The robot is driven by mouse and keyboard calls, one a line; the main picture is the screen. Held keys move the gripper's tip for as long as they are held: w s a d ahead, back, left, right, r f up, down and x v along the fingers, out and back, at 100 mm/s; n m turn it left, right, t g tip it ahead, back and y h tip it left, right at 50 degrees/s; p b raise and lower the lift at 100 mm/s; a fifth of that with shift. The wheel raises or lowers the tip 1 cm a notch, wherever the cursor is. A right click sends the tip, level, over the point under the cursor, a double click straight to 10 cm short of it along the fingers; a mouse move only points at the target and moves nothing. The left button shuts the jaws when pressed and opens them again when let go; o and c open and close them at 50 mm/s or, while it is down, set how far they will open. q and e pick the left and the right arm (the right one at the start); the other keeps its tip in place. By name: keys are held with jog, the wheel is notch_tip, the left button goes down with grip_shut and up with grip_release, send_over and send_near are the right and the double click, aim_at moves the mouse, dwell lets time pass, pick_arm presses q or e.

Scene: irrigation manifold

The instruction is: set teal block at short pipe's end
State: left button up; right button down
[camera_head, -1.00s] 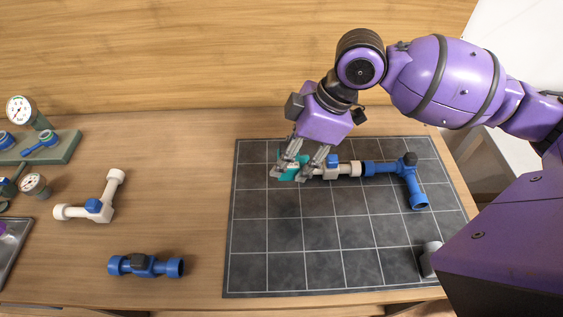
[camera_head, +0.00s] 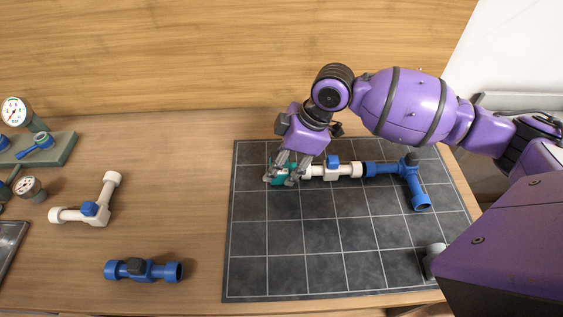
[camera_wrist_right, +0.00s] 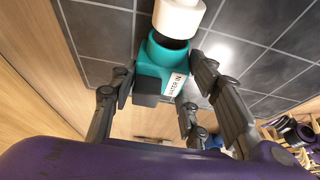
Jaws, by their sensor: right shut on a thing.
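The teal block (camera_head: 282,180) is on the grey grid mat at the left end of the short white pipe (camera_head: 347,171), which has a blue valve cap. My right gripper (camera_head: 281,177) is shut on the teal block from above, its fingers partly hiding it. In the right wrist view the teal block (camera_wrist_right: 158,60) shows an open round mouth facing the white pipe end (camera_wrist_right: 180,17). They look nearly in line there; whether they touch I cannot tell. The right gripper's fingers (camera_wrist_right: 160,92) flank the block. My left gripper is not in view.
A blue elbow pipe (camera_head: 407,178) continues from the white pipe's right end. The mat (camera_head: 290,272) is clear in front. A white elbow piece (camera_head: 94,208) and a blue straight piece (camera_head: 143,270) lie on the wood to the left. A grey fitting (camera_head: 432,261) is at the mat's right edge.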

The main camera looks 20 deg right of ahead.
jog(key=shift+f, duration=0.1)
jog(key=c, duration=1)
grip_release()
jog(key=v, duration=1.2)
jog(key=shift+p, duration=0.35)
